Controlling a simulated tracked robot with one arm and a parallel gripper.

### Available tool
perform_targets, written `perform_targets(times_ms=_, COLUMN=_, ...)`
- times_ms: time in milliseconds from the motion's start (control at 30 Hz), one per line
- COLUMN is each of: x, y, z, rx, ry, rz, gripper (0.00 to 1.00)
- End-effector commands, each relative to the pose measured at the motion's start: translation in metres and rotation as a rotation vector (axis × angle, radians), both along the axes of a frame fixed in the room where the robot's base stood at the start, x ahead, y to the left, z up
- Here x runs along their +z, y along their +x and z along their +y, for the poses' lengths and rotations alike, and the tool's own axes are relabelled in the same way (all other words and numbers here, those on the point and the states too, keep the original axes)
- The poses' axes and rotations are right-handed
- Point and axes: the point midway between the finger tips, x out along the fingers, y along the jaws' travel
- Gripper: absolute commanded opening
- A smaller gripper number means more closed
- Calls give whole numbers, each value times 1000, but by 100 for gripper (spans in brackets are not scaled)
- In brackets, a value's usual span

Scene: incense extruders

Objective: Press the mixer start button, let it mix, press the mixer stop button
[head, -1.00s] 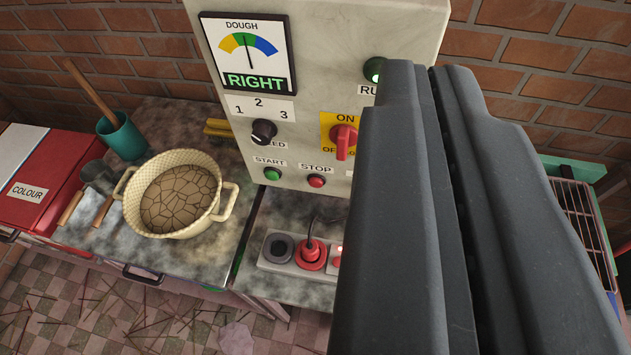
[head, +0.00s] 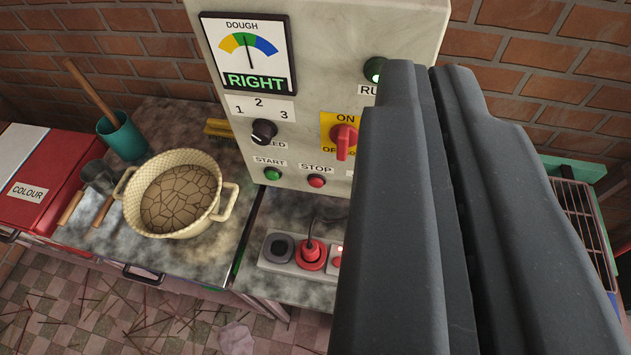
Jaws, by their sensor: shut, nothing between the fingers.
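The mixer control panel (head: 215,60) stands against the brick wall. Its green start button (head: 272,174) and red stop button (head: 317,181) sit side by side low on the panel, both uncovered. The dough gauge (head: 248,52) has its needle near the middle, in the green, and reads RIGHT. The green run lamp (head: 374,70) appears lit, partly beside my finger. My gripper (head: 420,70) is shut and empty. It fills the right of the view, to the right of both buttons, and hides the panel's lower right part.
The red on/off switch (head: 343,140) and black speed knob (head: 264,131) sit above the buttons. A power strip (head: 281,262) with a red plug (head: 311,252) lies below. A cream pot (head: 178,230), teal cup (head: 123,139) and red colour box (head: 40,193) stand left.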

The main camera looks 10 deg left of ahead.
Motion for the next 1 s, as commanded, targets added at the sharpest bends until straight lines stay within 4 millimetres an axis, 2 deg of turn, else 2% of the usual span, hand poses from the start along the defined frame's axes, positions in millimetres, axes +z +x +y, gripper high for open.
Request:
perform_targets(times_ms=500, x=0, y=0, z=0, rx=0, ry=0, rz=0, gripper=0)
perform_targets(times_ms=633, x=-9, y=6, z=0, rx=-2, ry=-9, rz=16, gripper=0)
perform_targets(times_ms=767, x=-38, y=26, z=-1, rx=-8, ry=-44, rz=67, gripper=0)
perform_targets(times_ms=1000, x=-124, y=75, z=4, rx=-12, ry=-167, rz=206, gripper=0)
